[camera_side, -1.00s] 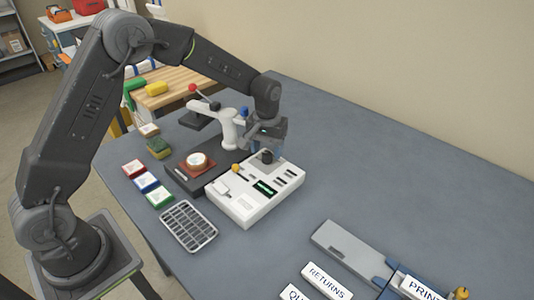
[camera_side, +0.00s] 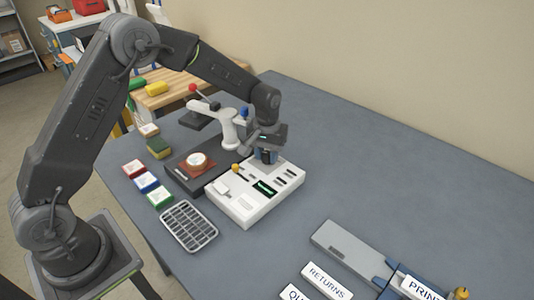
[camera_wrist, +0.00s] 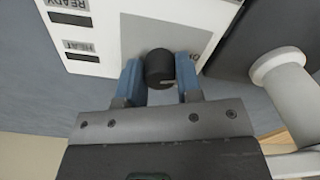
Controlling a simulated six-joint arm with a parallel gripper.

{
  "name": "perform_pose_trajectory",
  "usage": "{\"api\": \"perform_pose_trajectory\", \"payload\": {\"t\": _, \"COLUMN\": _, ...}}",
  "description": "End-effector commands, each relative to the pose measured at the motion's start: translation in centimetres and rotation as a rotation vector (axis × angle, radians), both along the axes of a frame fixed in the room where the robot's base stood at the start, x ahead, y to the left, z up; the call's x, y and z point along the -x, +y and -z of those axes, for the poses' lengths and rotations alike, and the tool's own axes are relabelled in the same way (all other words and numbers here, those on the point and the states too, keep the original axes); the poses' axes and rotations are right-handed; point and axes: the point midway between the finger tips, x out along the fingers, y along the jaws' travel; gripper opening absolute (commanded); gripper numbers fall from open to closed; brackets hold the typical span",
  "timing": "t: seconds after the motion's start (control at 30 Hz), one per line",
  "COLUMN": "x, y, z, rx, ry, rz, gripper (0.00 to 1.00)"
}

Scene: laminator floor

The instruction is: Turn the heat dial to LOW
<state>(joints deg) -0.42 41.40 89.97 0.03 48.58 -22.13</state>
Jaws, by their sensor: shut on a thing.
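The heat dial is a black round knob (camera_wrist: 160,68) on a grey plate of the white control box (camera_wrist: 110,15). In the wrist view my gripper (camera_wrist: 161,78) has its two blue fingers on either side of the dial, shut on it. A pale mark shows on the dial's edge; I cannot read its setting. Labels READY and HEAT show beside dark slots at the left. In the side view the white control box (camera_side: 240,208) stands on the grey table, and my gripper (camera_side: 266,158) is down at its back corner, hiding the dial.
A dark press with a white arm (camera_side: 228,130) and red-tipped lever stands just left of the box. A wire rack (camera_side: 188,226) lies in front. Red, blue and green boxes (camera_side: 148,182) lie at the left. The table's right side is mostly clear up to the grey paper trimmer (camera_side: 350,252).

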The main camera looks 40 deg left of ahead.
Motion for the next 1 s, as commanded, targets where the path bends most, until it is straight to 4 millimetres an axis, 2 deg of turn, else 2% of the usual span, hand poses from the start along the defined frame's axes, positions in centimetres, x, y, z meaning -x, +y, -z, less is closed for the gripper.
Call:
{"api": "perform_pose_trajectory", "payload": {"t": 0.27, "x": 0.0, "y": 0.02, "z": -0.04, "rx": 0.0, "ry": 0.0, "rz": 0.02, "gripper": 0.09}}
{"api": "perform_pose_trajectory", "payload": {"t": 0.47, "x": 0.0, "y": 0.01, "z": -0.04, "rx": 0.0, "ry": 0.001, "rz": 0.103, "gripper": 0.09}}
{"api": "perform_pose_trajectory", "payload": {"t": 1.0, "x": 0.02, "y": 0.0, "z": -0.05, "rx": 0.0, "ry": 0.002, "rz": 0.558, "gripper": 0.09}}
